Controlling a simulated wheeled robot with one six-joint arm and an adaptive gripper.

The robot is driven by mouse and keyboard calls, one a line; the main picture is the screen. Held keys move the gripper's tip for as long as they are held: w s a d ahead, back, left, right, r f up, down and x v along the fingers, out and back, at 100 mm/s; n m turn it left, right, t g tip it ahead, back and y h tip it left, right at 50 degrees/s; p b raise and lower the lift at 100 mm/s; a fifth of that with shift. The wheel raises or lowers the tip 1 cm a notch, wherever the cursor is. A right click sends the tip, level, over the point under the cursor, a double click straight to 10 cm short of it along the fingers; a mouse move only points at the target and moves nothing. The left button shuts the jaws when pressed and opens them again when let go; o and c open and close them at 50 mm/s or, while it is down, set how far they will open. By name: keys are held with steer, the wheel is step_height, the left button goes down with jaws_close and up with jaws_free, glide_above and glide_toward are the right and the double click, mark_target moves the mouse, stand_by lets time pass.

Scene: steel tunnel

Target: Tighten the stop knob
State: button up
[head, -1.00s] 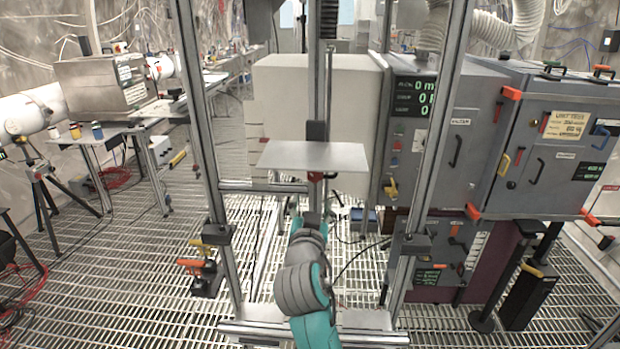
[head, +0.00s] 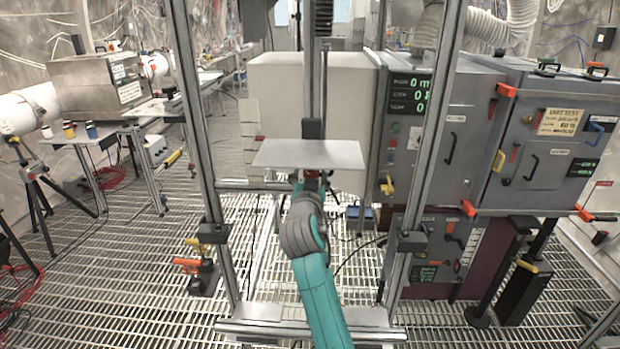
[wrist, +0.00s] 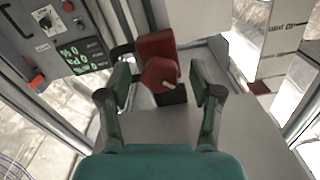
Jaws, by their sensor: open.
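The stop knob (wrist: 160,74) is red with a small white mark, seen in the wrist view. It sits in front of a red block (wrist: 157,43) and a small dark part. My gripper (wrist: 160,68) is open, with one finger on each side of the knob and visible gaps between. In the head view, the knob area is a small red patch (head: 312,174) below the light grey plate (head: 308,154). My gripper (head: 307,186) is just under that plate, and its fingers are mostly hidden there.
The plate hangs on a metal upright (head: 312,80) between two frame posts (head: 201,150) (head: 434,150). Grey cabinets (head: 455,150) with displays stand at right. A pale block (head: 310,95) is behind. The grating floor (head: 140,255) at left has open room.

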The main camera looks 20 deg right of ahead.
steer(key=c, duration=1.2)
steer(key=shift+o, duration=0.2)
steer(key=shift+m, duration=0.3)
steer(key=m, duration=0.3)
steer(key=shift+m, duration=2.3)
